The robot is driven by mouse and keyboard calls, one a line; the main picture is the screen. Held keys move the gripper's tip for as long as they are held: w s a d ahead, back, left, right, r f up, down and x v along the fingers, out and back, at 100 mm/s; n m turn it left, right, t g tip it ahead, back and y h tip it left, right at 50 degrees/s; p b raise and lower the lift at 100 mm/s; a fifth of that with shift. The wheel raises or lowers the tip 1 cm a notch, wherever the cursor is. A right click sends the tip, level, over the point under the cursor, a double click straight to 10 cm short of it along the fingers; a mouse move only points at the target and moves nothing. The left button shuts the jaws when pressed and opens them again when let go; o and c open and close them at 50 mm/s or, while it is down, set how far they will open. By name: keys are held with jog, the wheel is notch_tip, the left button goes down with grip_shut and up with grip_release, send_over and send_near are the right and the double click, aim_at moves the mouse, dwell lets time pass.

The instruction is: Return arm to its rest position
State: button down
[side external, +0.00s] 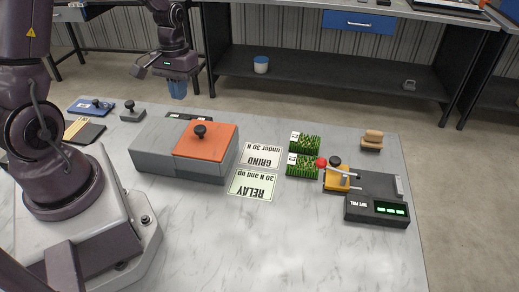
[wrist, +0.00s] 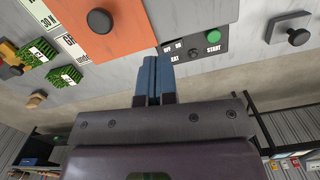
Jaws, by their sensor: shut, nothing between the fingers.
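My gripper (side external: 177,90) hangs in the air above the back edge of the marble-topped table (side external: 300,230), behind the grey box. Its blue fingers point down and are closed together with nothing between them. They also show in the wrist view (wrist: 153,75). My arm is raised and bent, and no object hangs from it.
A grey box (side external: 150,150) has an orange lid (side external: 215,140) with a black knob. A black panel with a green button (wrist: 213,36) is close to the fingers. A pull tester with readout (side external: 375,208) stands right. The front table is clear.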

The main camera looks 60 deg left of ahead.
jog(key=s+d+r+m+t, duration=0.3)
jog(key=d+r, duration=0.5)
jog(key=r, duration=0.1)
jog(key=s+d+r+m+t, duration=0.3)
jog(key=s+d+r+m, duration=0.1)
jog(key=d+r, duration=0.5)
jog(key=shift+s+d+r+y, duration=0.2)
jog(key=shift+s+r+y, duration=0.1)
jog(key=shift+r, duration=0.3)
